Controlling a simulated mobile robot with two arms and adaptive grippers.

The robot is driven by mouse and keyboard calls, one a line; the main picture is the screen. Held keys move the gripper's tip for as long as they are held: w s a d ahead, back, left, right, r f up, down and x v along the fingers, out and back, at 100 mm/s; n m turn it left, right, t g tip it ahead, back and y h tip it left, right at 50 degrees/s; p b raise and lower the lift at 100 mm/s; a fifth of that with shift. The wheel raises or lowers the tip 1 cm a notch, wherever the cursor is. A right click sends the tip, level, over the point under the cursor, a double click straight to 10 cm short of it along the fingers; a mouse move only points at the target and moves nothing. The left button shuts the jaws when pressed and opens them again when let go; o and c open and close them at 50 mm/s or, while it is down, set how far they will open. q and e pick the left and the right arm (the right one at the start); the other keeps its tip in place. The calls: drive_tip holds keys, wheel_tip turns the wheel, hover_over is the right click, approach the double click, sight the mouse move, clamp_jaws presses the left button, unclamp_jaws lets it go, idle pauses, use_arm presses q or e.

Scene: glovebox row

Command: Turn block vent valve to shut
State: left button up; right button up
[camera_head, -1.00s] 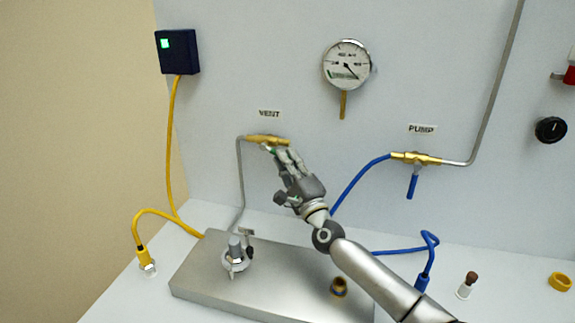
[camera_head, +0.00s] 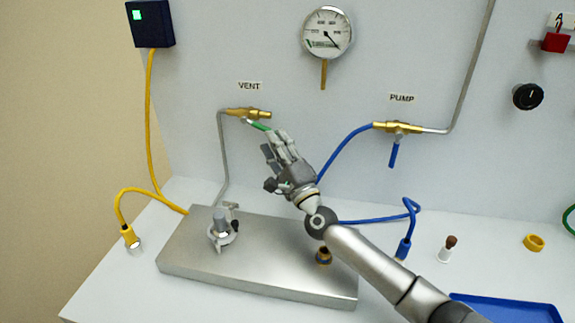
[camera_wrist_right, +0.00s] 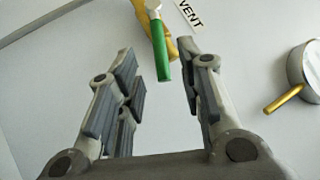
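The vent valve (camera_head: 240,112) is a brass fitting on the back wall under the VENT label. Its green handle (camera_head: 261,127) slants down to the right of the brass body, at an angle to it rather than in line. My right gripper (camera_head: 276,142) is just below and right of the handle, open and empty. In the right wrist view the green handle (camera_wrist_right: 160,55) points toward the space between the spread fingers of the gripper (camera_wrist_right: 164,68), and I see no finger touching it. The brass valve body (camera_wrist_right: 168,22) is partly hidden behind the handle. My left gripper is not in view.
The pump valve (camera_head: 395,127) with a blue handle is to the right, fed by a blue hose. A gauge (camera_head: 327,33) hangs above. A metal block (camera_head: 200,265) with fittings lies below my arm. A blue tray (camera_head: 510,311) is at lower right.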

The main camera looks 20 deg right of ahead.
drive_tip(key=v, duration=0.8)
